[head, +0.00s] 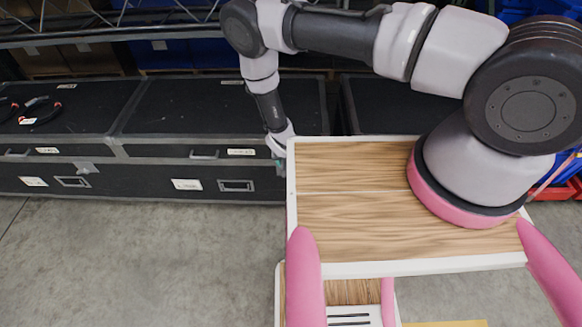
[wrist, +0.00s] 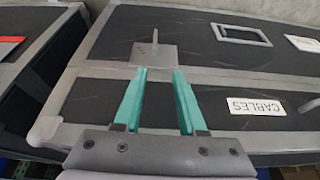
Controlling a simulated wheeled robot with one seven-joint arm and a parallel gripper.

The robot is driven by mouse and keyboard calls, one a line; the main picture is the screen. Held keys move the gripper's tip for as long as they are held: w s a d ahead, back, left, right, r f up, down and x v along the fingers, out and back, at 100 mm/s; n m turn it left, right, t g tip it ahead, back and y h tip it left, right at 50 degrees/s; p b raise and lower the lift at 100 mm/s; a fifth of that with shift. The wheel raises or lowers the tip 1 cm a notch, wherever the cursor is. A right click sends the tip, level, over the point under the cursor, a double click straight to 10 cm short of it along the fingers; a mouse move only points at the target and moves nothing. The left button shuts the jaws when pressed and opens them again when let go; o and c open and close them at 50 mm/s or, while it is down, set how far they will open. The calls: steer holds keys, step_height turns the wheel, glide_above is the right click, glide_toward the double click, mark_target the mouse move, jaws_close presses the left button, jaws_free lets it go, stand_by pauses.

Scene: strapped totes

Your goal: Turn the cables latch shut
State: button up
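The cables latch (wrist: 154,52) shows in the wrist view as a grey metal plate with a thin lever standing up from it, close to a seam of the black case. A white label (wrist: 258,106) reading CABLES is on the case to its right. My gripper (wrist: 159,70) is open and empty, its two teal fingers apart. Their tips point at the plate's near edge, with the lever ahead between them. I cannot tell whether they touch the plate. In the head view my gripper (head: 278,163) is at the right end of the black case (head: 150,188), hiding the latch there.
A recessed handle (wrist: 242,35) lies right of the latch. Another dark case stands left across a narrow gap in the wrist view. In the head view my wood-topped base is close on the right, cables (head: 38,105) lie on the left lid, and the front floor (head: 140,265) is clear.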

steer(key=x, duration=0.8)
steer(key=s+d+x, duration=0.1)
steer(key=x, duration=0.3)
steer(key=shift+w+f, duration=0.1)
steer(key=shift+f, duration=0.35)
steer(key=shift+d, duration=0.1)
jaws_close()
